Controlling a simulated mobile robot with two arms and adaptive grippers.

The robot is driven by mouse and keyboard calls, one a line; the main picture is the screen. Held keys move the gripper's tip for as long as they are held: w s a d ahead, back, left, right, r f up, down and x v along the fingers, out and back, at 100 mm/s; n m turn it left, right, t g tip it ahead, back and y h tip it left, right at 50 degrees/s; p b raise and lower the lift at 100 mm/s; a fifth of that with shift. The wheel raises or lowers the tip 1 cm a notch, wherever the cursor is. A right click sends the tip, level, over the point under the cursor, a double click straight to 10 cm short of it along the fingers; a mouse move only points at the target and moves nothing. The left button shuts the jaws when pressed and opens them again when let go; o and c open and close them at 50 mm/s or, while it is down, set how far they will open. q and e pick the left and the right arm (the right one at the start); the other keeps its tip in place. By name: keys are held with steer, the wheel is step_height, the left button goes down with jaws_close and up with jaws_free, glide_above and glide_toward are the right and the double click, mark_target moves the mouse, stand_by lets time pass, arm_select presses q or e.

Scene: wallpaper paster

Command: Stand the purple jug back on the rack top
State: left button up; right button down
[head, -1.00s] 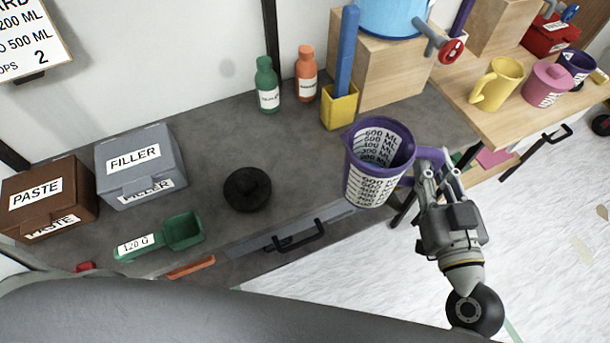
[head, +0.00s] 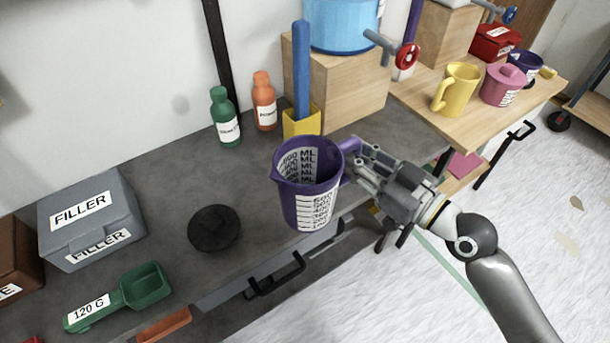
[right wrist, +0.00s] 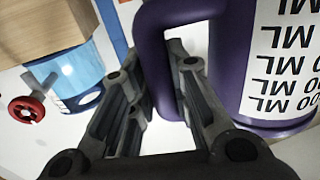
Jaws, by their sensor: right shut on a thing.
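The purple jug (head: 308,188) has a white measuring scale and stands roughly upright in the head view, over the front edge of the grey bench (head: 265,250). My right gripper (head: 360,163) is shut on its handle, on the jug's right side. In the right wrist view the purple handle (right wrist: 153,60) runs between the fingers, with the jug's body (right wrist: 228,75) to the right. My left gripper is not in view.
A wooden block (head: 345,85) carrying a blue tank with a red-handled tap (head: 406,55) stands between jug and rack top. A yellow holder (head: 302,122), green bottle (head: 225,118) and orange bottle (head: 264,102) are behind the jug. A red box (head: 495,43) is at the rack's back.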

steer(key=shift+w+a+f+b, duration=0.35)
steer(key=shift+w+a+f, duration=0.6)
steer(key=shift+w+f, duration=0.9)
steer(key=shift+w+a+f+b, duration=0.4)
steer(key=shift+w+a+f, duration=0.55)
steer(key=shift+w+f, duration=0.9)
steer(key=shift+w+a+f+b, duration=0.35)
steer(key=shift+w+a+f, duration=0.85)
steer(key=shift+f, duration=1)
steer(key=shift+w+d, duration=0.15)
steer(key=shift+d, duration=0.1)
steer(key=shift+f, duration=0.15)
steer(key=c, duration=1.4)
jaws_free()
steer(key=shift+o, duration=0.2)
